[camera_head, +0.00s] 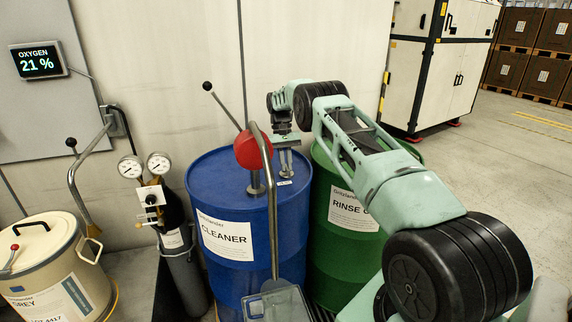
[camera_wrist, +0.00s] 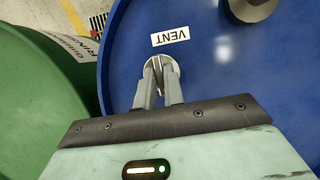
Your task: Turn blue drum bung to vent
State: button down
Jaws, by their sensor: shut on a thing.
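The blue drum (camera_head: 228,250) labelled CLEANER stands upright in the middle of the head view, and its lid (camera_wrist: 235,90) fills much of the wrist view. A silver bung (camera_wrist: 172,66) sits on the lid beside a white VENT label (camera_wrist: 170,37). My gripper (camera_head: 286,165) reaches down to the right part of the lid. In the wrist view its two fingers (camera_wrist: 161,72) are closed on the bung and partly hide it.
A pump with a red head (camera_head: 253,150), a lever and a bent pipe rises from the blue lid, left of my gripper. A clear container (camera_head: 275,303) is below the pipe. A green drum (camera_head: 335,255) stands close on the right. Gas cylinder (camera_head: 185,265) and cream drum (camera_head: 60,265) are left.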

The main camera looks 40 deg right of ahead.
jog(key=c, duration=1.5)
grip_release()
jog(key=shift+r, duration=0.1)
notch_tip(320, 180, up, 10)
jog(key=b, duration=0.1)
jog(key=shift+b, duration=0.4)
